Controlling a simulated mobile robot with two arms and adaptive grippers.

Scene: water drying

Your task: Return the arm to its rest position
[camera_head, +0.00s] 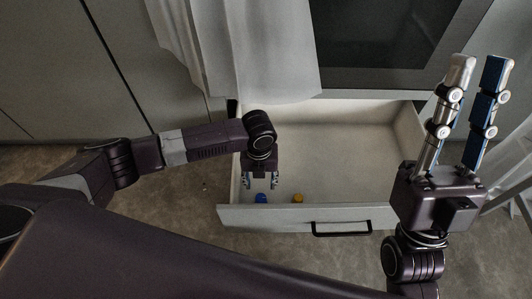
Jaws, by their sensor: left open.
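My left arm (215,140) reaches in from the left, and its gripper (261,184) points down over the left part of an open drawer (270,215). The left gripper's two fingers are apart, with nothing seen between them. My right gripper (477,75) is raised at the right, fingers pointing up. Its fingers are apart and empty. A small blue object (260,198) and a small yellow object (298,198) lie in the drawer by its front wall. The blue one is just below the left gripper in the picture; I cannot tell whether they touch.
The drawer's black handle (341,229) faces me. A white cloth (240,50) hangs at the top, behind the left arm. A dark-panelled appliance (385,35) is above the drawer. A pale slatted frame (515,190) stands at the far right. The drawer's middle (345,165) is bare.

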